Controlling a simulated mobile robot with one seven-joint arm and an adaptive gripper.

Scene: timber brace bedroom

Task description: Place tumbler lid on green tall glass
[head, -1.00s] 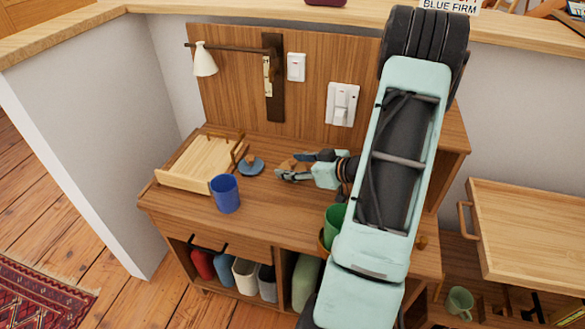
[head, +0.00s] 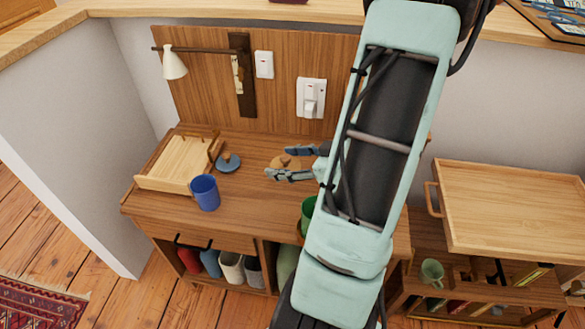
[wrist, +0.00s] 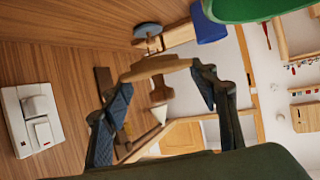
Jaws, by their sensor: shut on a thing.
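The tumbler lid is a tan wooden disc with a knob (head: 285,162). My gripper (head: 290,165) is shut on it, left of my forearm in the head view. In the wrist view the lid (wrist: 160,66) spans between the dark fingertips (wrist: 160,92). Its height above the desk is hard to tell. The green tall glass (head: 308,213) stands on the desk, nearer the front than my gripper, partly hidden by my arm. A large green rounded form at the top right of the wrist view, likely this glass (wrist: 262,8), is close to the camera.
A blue cup (head: 204,192), a blue-grey lid with wooden knob (head: 228,162) and a wooden tray (head: 172,180) stand on the desk's left. The back panel has a lamp (head: 173,65) and switches (head: 311,98). Free desk top (head: 245,205) lies between blue cup and green glass.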

